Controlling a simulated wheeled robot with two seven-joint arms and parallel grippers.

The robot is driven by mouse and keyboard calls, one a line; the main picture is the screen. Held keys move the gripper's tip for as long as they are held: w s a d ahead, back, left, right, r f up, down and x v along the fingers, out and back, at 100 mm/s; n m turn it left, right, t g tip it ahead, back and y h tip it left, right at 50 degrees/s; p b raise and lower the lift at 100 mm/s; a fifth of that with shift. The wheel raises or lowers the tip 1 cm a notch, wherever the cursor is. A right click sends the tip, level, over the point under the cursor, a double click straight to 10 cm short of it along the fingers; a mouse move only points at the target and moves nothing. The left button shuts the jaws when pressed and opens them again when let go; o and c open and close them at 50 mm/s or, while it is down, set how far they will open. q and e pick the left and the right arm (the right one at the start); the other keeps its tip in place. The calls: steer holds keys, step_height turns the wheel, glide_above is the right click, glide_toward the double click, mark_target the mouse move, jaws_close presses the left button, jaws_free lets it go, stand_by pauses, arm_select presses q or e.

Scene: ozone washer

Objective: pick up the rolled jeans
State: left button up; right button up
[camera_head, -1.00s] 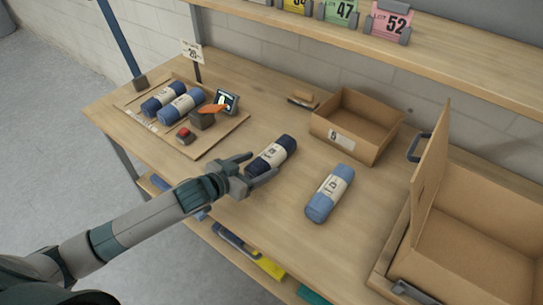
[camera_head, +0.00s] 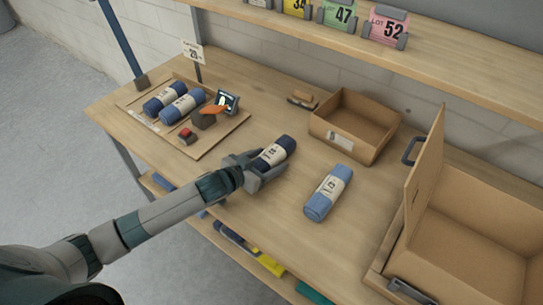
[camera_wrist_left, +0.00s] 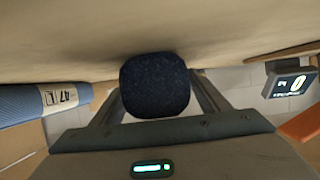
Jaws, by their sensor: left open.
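A dark navy rolled pair of jeans (camera_head: 276,151) with a white label lies on the middle of the workbench. My left gripper (camera_head: 260,168) is open at the near end of this roll. In the left wrist view the round dark end of the roll (camera_wrist_left: 155,85) sits between the two spread fingers (camera_wrist_left: 160,98). I cannot tell whether the fingers touch it. A lighter blue roll (camera_head: 328,192) with a label lies to the right on the bench, and shows at the left of the wrist view (camera_wrist_left: 45,100). Two more rolls (camera_head: 174,104) lie on the board at the left.
The board (camera_head: 212,140) also holds a small display (camera_head: 227,101), an orange item and a red button (camera_head: 186,135). An open cardboard box (camera_head: 354,124) stands behind the rolls. A larger lidded box (camera_head: 468,232) is at right. A shelf with numbered cards runs above the back.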

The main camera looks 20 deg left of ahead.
mark_target(274, 149)
stand_by(0.4)
arm_select(q)
steer(key=c, duration=1.4)
steer(key=shift+r, duration=0.1)
steer(key=shift+r, duration=0.1)
steer(key=shift+r+b, duration=0.35)
steer(key=shift+r, duration=0.15)
step_height(274, 149, up, 2)
steer(key=shift+r+b, duration=0.15)
steer(key=shift+b, duration=0.4)
steer(key=s+d+r+b, duration=0.3)
steer(key=d+r, duration=0.4)
steer(key=d, duration=0.4)
steer(key=shift+s+r, duration=0.25)
steer(key=shift+s, duration=0.05)
